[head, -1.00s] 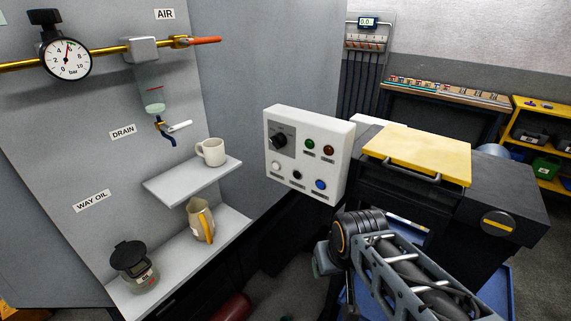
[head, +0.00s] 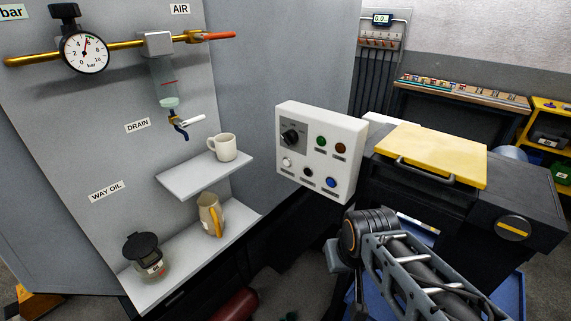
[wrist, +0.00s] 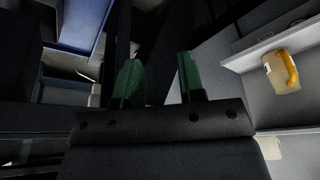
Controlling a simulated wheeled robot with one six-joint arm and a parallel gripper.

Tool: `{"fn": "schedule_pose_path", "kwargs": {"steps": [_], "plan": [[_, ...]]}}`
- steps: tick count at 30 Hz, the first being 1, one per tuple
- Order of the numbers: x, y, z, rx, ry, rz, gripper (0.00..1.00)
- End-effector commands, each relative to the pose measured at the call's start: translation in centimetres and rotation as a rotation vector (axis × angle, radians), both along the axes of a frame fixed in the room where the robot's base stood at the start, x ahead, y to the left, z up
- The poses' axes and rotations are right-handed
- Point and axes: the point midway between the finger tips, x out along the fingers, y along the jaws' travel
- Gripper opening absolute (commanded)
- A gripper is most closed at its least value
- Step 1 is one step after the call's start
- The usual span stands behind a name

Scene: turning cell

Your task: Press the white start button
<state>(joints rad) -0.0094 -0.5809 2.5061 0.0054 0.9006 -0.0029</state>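The white start button (head: 287,162) is at the lower left of the white control panel (head: 345,128) in the head view. The panel also carries a black rotary knob, a green, an amber and a blue round button, and a dark one. In the wrist view, the two green fingers of my gripper (wrist: 160,80) stand apart with nothing between them. The control panel is not seen in the wrist view. In the head view my arm is below and right of the panel, and my fingers are hidden.
A shelf (head: 180,183) with a white mug (head: 224,147) is left of the panel. A lower shelf (head: 180,265) holds a jug (head: 209,215) and an oil jar (head: 146,256). A black machine with a yellow lid (head: 437,155) stands right of the panel.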

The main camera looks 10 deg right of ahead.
Motion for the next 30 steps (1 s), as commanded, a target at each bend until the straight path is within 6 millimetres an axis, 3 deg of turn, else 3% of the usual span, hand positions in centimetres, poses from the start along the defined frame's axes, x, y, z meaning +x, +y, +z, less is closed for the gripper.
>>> {"fn": "schedule_pose_path", "kwargs": {"steps": [11,30], "plan": [[0.0,0.0,0.0,0.0,0.0,0.0,0.0],[0.0,0.0,0.0,0.0,0.0,0.0,0.0]]}}
